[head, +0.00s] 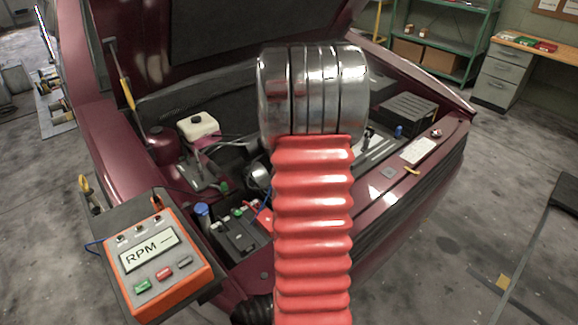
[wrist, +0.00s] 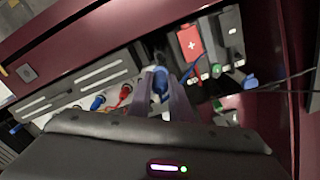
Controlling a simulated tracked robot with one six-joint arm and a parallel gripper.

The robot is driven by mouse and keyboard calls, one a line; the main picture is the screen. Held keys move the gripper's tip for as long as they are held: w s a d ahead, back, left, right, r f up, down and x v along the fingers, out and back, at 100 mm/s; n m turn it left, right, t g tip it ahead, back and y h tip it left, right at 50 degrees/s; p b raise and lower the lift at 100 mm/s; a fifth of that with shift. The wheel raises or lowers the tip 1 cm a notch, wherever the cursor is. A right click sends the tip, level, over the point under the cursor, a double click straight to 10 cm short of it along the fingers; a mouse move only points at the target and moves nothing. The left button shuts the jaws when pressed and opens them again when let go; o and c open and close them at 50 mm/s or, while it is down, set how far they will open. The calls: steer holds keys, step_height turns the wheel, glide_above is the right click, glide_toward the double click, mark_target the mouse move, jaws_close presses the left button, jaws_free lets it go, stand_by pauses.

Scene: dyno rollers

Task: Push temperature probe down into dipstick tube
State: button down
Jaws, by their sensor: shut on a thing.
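My gripper (wrist: 164,88) shows in the wrist view, its two dark fingers closed around a blue piece (wrist: 160,81). The piece seems to be the top of the temperature probe; its lower part is hidden. I cannot make out the dipstick tube's mouth or whether the probe is inside it. In the head view my red arm sleeve and metal joint cover the middle of the engine bay, so the gripper and probe are hidden there.
A battery (head: 240,238) with a red plus-marked cover (wrist: 189,43) sits beside the gripper. An orange RPM meter (head: 160,265) stands at the bay's left front. A white-capped reservoir (head: 199,128) is further back. The raised hood (head: 200,40) overhangs the bay.

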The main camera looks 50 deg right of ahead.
step_height(320, 180, up, 14)
steer(key=shift+r, duration=0.2)
stand_by(1.2)
steer(key=shift+s, duration=0.1)
stand_by(0.6)
